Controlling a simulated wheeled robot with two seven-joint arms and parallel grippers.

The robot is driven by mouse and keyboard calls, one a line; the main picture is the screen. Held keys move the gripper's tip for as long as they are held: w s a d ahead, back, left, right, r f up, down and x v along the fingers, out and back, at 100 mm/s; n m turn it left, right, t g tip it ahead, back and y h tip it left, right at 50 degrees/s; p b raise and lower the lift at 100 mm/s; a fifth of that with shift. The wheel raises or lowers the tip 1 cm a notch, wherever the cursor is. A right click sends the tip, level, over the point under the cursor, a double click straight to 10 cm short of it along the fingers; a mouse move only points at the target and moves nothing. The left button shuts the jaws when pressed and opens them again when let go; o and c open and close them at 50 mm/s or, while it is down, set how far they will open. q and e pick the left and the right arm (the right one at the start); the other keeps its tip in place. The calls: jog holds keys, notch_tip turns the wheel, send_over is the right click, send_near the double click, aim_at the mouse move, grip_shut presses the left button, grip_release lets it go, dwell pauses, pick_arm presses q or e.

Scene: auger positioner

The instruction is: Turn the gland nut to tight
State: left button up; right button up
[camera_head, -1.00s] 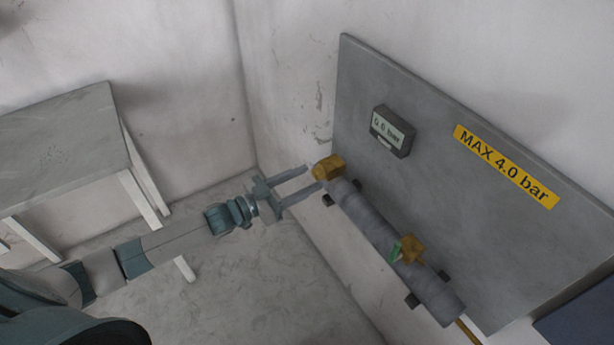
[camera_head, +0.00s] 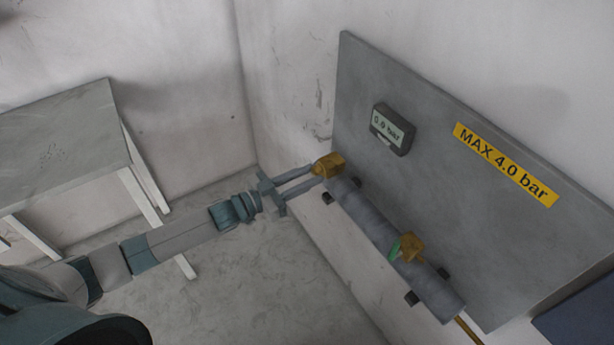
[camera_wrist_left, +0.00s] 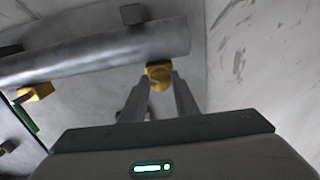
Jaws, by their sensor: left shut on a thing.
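The gland nut (camera_head: 327,167) is a brass-yellow piece at the upper left end of the grey pipe (camera_head: 375,225). My left gripper (camera_head: 316,171) is shut on it, with its two long fingers reaching in from the left. In the left wrist view the nut (camera_wrist_left: 159,75) sits between the fingertips (camera_wrist_left: 160,84), close against the pipe end (camera_wrist_left: 150,42). The fingers partly cover its sides. My right gripper is in neither view.
A second brass fitting (camera_head: 411,246) with a green lever (camera_head: 394,250) sits lower on the pipe. A gauge box (camera_head: 391,130) reading 0.0 bar and a yellow MAX 4.0 bar label (camera_head: 505,165) are on the grey panel (camera_head: 440,120). A grey table (camera_head: 60,145) stands at left.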

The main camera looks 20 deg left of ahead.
pick_arm(q)
jog(key=shift+m, duration=0.3)
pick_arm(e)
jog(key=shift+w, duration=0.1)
pick_arm(q)
jog(key=shift+m, duration=0.9)
jog(key=m, duration=0.3)
jog(key=shift+m+b, duration=0.3)
jog(key=shift+b, duration=0.1)
jog(key=m, duration=0.2)
jog(key=shift+m, duration=0.4)
jog(key=m+b, duration=0.1)
jog(key=m, duration=0.2)
jog(key=shift+m, duration=1)
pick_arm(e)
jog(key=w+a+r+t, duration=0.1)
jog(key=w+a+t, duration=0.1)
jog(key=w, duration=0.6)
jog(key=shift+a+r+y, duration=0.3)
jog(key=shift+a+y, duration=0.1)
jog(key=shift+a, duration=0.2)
pick_arm(q)
jog(key=o, duration=1.1)
jog(key=shift+c, duration=0.2)
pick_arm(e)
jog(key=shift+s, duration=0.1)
